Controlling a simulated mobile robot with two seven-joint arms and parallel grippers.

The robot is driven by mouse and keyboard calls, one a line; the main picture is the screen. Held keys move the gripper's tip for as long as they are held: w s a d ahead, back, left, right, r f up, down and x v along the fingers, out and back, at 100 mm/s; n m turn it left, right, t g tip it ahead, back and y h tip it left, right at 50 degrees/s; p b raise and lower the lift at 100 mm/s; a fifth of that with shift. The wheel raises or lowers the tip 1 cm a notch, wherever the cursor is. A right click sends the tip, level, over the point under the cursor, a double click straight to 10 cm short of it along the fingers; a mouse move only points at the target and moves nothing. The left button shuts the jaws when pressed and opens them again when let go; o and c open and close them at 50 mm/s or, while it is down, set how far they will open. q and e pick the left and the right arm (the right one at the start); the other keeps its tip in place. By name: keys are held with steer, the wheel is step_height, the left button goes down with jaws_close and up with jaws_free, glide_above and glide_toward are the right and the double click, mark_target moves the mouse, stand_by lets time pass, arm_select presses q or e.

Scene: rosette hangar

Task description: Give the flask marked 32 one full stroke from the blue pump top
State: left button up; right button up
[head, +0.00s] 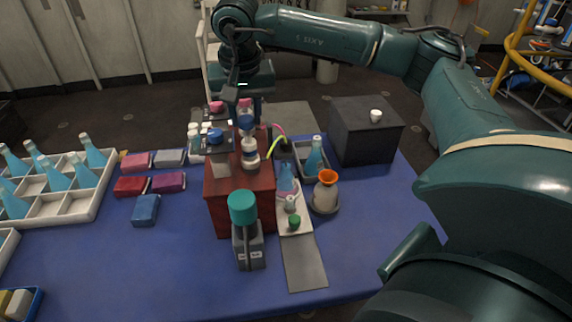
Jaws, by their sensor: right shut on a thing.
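My right gripper (246,112) reaches in from above and points down over the dark red block (228,205). It is shut at the top of a small white bottle (250,154) with a blue top (246,123); the exact contact is too small to tell. A pink top shows just above the blue one. Another blue top (215,135) and a pink top (216,107) sit on a dark rack to the left. Flasks of blue liquid (315,156) (285,180) stand right of the block. No number 32 is readable. My left gripper is out of view.
A white divided tray (90,205) with several blue flasks is at the left. Coloured blocks (146,210) lie near it. A teal-capped grey device (248,245) stands in front, an orange-rimmed vessel (326,192) and dark box (366,135) at right.

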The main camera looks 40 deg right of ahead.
steer(key=shift+f+b, duration=0.65)
steer(key=shift+f, duration=0.3)
steer(key=o, duration=0.8)
steer(key=shift+c, duration=0.2)
steer(key=shift+r+p, duration=2.6)
steer(key=shift+r, duration=0.95)
